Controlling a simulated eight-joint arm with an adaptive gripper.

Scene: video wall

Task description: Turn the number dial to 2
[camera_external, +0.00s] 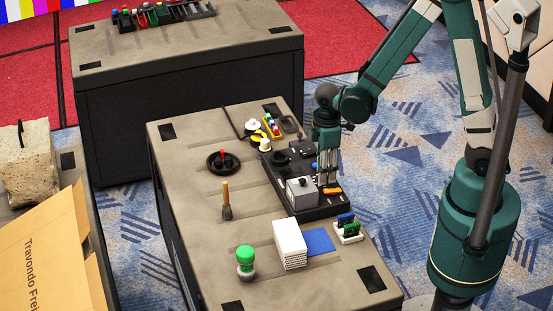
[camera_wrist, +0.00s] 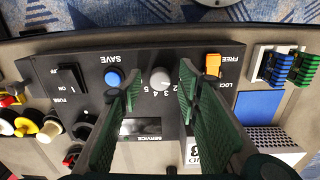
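The number dial (camera_wrist: 160,78) is a round light-grey knob on a black control panel (camera_wrist: 90,58). Small white digits, upside down in the wrist view, curve along its lower side. Which digit it points at cannot be made out. My gripper (camera_wrist: 159,73) has its green fingers spread, one on each side of the dial, with visible gaps between. In the external view my gripper (camera_external: 326,178) reaches down over the panel (camera_external: 283,192) and hides the dial.
A blue button (camera_wrist: 113,77) sits left of the dial, an orange switch (camera_wrist: 212,64) right of it, and a black rocker switch (camera_wrist: 70,80) farther left. A grey box (camera_external: 301,191) is close to my gripper.

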